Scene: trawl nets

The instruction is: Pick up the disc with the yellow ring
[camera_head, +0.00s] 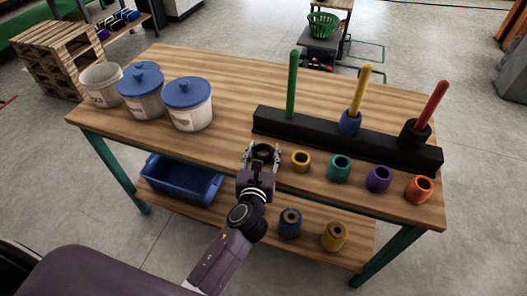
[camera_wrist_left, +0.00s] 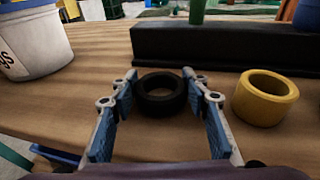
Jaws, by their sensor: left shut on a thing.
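My left gripper (camera_head: 263,152) is over the front edge of the wooden table, shut on a black ring. In the left wrist view the black ring (camera_wrist_left: 161,98) sits between the two fingers, low over or on the tabletop; I cannot tell which. A thick yellow ring (camera_head: 301,160) stands on the table just right of the gripper, apart from it; it also shows in the left wrist view (camera_wrist_left: 264,97). Another yellow ring (camera_head: 334,235) is on the lower shelf. No flat disc with a yellow ring is clearly visible. My right gripper is out of view.
Behind is a black rack (camera_head: 300,127) with green, yellow and red pegs; the latter two carry blue and black rings. Green (camera_head: 340,167), purple (camera_head: 379,178) and orange (camera_head: 419,188) rings line the right front. Several tubs (camera_head: 187,104) stand left. The table's left middle is clear.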

